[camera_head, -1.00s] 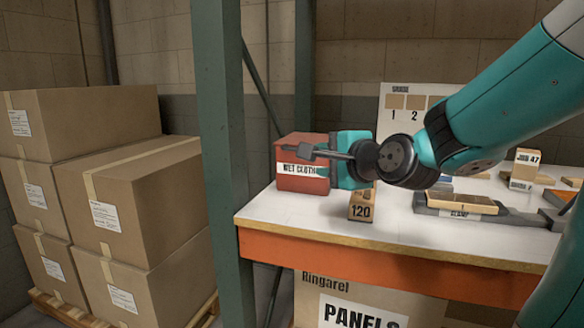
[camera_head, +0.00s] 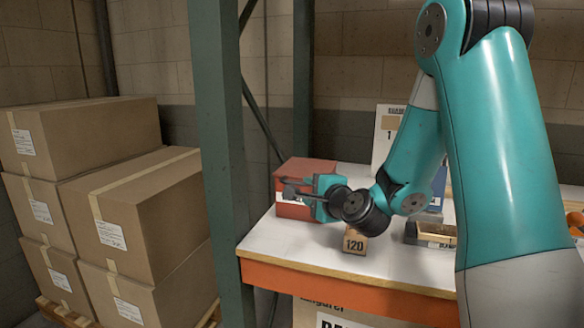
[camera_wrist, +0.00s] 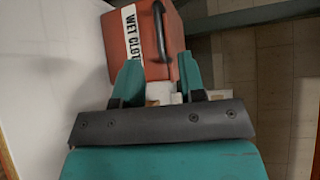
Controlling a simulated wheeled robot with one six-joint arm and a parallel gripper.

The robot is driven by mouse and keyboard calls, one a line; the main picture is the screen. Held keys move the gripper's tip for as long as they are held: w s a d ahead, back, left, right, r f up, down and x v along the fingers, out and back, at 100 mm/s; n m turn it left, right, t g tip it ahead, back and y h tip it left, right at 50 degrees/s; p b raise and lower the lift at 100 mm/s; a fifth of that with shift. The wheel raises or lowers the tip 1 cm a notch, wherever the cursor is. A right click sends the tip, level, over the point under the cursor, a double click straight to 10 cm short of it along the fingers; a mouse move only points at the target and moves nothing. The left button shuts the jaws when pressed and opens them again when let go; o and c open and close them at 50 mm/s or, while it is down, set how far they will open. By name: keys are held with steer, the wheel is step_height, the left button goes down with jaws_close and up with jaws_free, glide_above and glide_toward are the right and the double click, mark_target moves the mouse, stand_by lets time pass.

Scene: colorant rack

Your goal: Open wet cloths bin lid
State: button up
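The red wet cloths bin (camera_head: 308,172) stands at the left end of the table, its lid looking shut. Its white label (camera_wrist: 131,35) and a black curved handle (camera_wrist: 160,32) show in the wrist view. My gripper (camera_head: 288,189) is in front of the bin in the head view and hides part of the label. In the wrist view my gripper (camera_wrist: 158,72) has its two teal fingers spread apart with no object held between them. The bin lies just beyond the fingertips, with the handle roughly in line with the gap. I cannot tell whether the fingers touch the bin.
A block marked 120 (camera_head: 344,239) stands close below my wrist on the white table (camera_head: 290,240). A green post (camera_head: 221,150) rises just left of the table. Stacked cartons (camera_head: 130,215) stand further left. A tray (camera_head: 432,237) lies to the right.

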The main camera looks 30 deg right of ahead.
mark_target(293, 183)
steer(key=p+x, duration=0.3)
steer(key=x, duration=0.7)
steer(key=shift+a+p, duration=0.15)
steer(key=shift+p, duration=0.15)
jaws_close()
